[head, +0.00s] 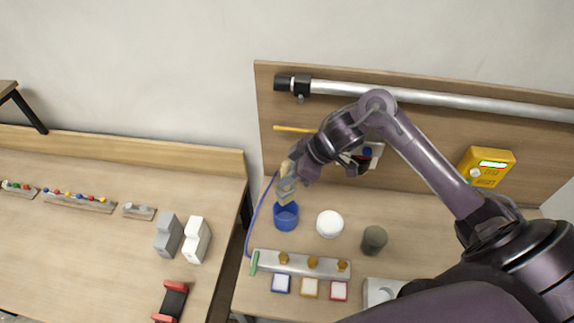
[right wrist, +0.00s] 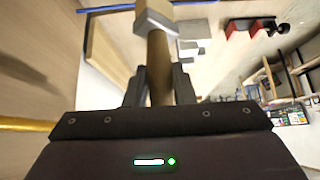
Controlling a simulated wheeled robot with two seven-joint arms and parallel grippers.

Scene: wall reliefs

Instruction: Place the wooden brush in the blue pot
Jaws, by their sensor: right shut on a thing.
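My right gripper (head: 300,166) is shut on the wooden brush (head: 286,190), above the blue pot (head: 286,220) in the head view. My left gripper is not in view.
A white round container (head: 330,224) and a dark grey-green cup (head: 374,240) stand right of the pot. A metal bar with wooden knobs (head: 300,264) lies in front. A backboard carries a metal pipe (head: 430,100) and a yellow box (head: 486,166). A second table (head: 90,240) is at left.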

